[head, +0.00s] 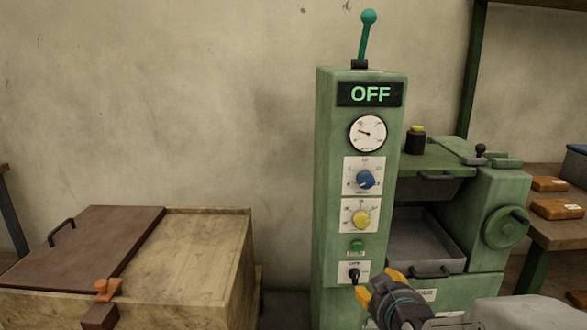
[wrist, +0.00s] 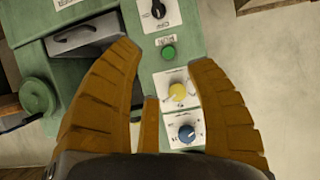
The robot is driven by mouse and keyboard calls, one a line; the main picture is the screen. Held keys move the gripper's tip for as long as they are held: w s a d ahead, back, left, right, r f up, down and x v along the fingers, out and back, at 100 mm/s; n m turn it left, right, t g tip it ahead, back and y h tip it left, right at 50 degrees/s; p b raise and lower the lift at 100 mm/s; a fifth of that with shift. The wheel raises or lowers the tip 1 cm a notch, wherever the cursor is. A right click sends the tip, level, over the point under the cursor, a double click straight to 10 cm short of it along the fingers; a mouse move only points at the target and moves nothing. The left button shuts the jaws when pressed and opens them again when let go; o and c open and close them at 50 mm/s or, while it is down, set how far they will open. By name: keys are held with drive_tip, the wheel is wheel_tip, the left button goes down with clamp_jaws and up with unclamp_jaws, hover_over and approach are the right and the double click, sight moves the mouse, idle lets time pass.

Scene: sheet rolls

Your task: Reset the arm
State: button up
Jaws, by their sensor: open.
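My gripper (head: 378,284) is at the lower right of the head view, in front of the lower part of the green machine's control column (head: 330,190). Its orange fingers are apart with nothing held between them. In the wrist view my gripper (wrist: 162,58) spreads over the panel, which appears upside down. A green button (wrist: 168,53), a yellow knob (wrist: 178,91) and a blue knob (wrist: 187,133) show between the fingers. A black switch (wrist: 158,9) is beyond the fingertips. I cannot tell whether a finger touches the panel.
The display (head: 370,94) reads OFF. A teal-knobbed lever (head: 365,38) stands on the column. A grey tray (head: 425,245) and handwheel (head: 505,228) are to its right. A wooden crate (head: 190,260) with a brown lid stands at left. Wooden blocks (head: 556,209) lie on a far-right shelf.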

drive_tip(key=s+r+g+p, duration=0.9)
drive_tip(key=s+r+p, duration=1.4)
drive_tip(key=s, duration=0.3)
drive_tip(key=shift+p, duration=0.65)
drive_tip(key=shift+c, duration=0.3)
